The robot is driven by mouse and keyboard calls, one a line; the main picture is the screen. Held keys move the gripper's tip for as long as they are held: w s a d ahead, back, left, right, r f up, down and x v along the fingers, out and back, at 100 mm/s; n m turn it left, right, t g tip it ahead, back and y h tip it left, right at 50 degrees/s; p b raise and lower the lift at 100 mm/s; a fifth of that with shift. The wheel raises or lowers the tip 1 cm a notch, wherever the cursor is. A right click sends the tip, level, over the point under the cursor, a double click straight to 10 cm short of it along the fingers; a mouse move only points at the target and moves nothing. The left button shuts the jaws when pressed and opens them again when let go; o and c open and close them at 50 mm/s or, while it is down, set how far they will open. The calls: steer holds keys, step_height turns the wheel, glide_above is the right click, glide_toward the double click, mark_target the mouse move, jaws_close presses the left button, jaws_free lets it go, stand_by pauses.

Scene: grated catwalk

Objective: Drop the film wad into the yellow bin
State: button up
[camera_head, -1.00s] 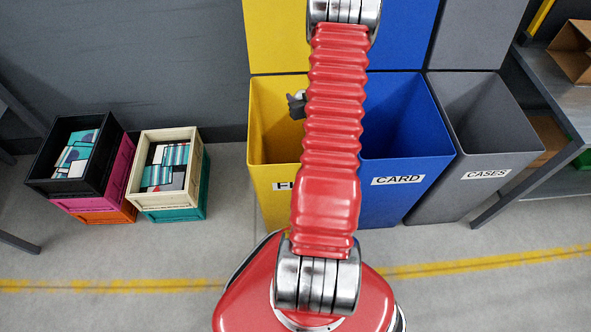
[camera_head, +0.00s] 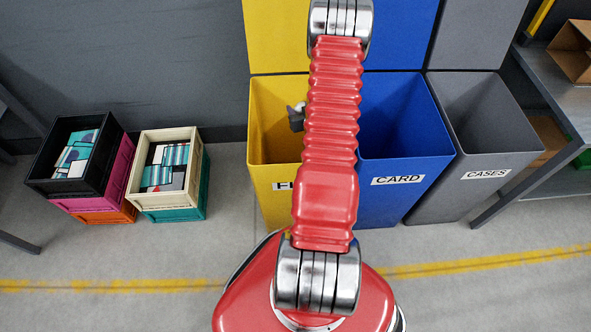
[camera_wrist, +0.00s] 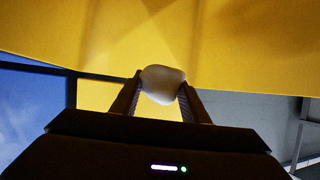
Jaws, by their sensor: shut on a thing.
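The film wad (camera_wrist: 163,84) is a whitish rounded lump between my fingertips in the wrist view. My gripper (camera_wrist: 160,92) is shut on it. In the head view my gripper (camera_head: 297,117) shows only as a small dark part at the left of my red arm, over the opening of the yellow bin (camera_head: 268,190). A small pale bit shows at its top; most of the gripper and the wad is hidden by my arm. The bin's lid stands raised behind. In the wrist view yellow bin surface (camera_wrist: 230,50) fills the top, behind the wad.
A blue bin labelled CARD (camera_head: 400,195) and a grey bin labelled CASES (camera_head: 470,190) stand to the right, both open. Two stacks of crates, one topped black (camera_head: 105,165) and one cream (camera_head: 150,200), stand at left. A grey shelf (camera_head: 560,95) is at far right.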

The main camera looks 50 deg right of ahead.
steer(key=o, duration=1.1)
steer(key=shift+s, duration=0.1)
steer(key=v, duration=1.3)
steer(key=shift+s+a+r, duration=0.15)
steer(key=shift+s, duration=0.1)
